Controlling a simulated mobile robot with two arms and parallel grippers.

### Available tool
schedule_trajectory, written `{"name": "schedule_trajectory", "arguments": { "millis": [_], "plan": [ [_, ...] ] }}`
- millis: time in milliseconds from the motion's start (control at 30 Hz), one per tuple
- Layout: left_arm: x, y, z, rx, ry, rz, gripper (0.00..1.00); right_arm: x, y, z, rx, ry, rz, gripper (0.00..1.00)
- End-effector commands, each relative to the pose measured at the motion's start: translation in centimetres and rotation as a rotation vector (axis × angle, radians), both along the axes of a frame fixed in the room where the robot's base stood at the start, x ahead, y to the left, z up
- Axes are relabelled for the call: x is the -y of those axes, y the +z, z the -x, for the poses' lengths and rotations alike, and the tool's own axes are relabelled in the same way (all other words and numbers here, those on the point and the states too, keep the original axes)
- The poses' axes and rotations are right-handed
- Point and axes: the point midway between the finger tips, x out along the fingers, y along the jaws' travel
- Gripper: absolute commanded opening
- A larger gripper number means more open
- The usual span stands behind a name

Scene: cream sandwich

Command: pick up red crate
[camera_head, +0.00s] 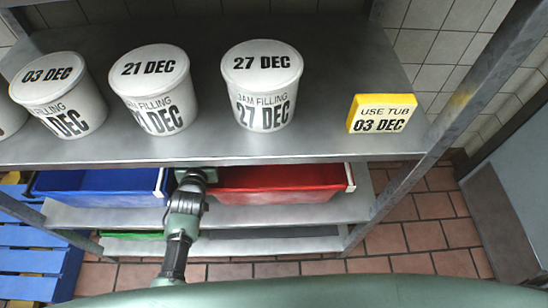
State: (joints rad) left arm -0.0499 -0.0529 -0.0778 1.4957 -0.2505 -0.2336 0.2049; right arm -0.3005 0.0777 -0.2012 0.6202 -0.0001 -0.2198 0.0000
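The red crate (280,187) sits on the shelf below the steel worktop, with a pale strip at its right end. The worktop's edge hides its upper part. My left arm rises from the bottom, left of centre. Its end, with my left gripper (194,176), is at the red crate's left end, between it and the blue crate. The fingers are hidden or too dark to make out, so I cannot tell whether they touch the crate. My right gripper is not in view.
A blue crate (98,187) sits left on the same shelf, with green (132,235) below. White tubs (262,85) and a yellow sign (382,114) stand on the worktop (318,110). A steel post (400,185) bounds the right; tiled floor (425,236) beyond is clear.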

Motion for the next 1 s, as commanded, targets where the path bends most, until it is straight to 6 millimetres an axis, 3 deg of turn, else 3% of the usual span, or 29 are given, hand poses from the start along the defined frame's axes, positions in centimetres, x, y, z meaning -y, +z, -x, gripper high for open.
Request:
{"name": "schedule_trajectory", "arguments": {
  "millis": [1000],
  "plan": [
    [0.15, 0.47, -0.20, 0.011, 0.001, 0.011, 0.00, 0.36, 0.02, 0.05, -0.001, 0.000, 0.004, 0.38]
  ]
}}
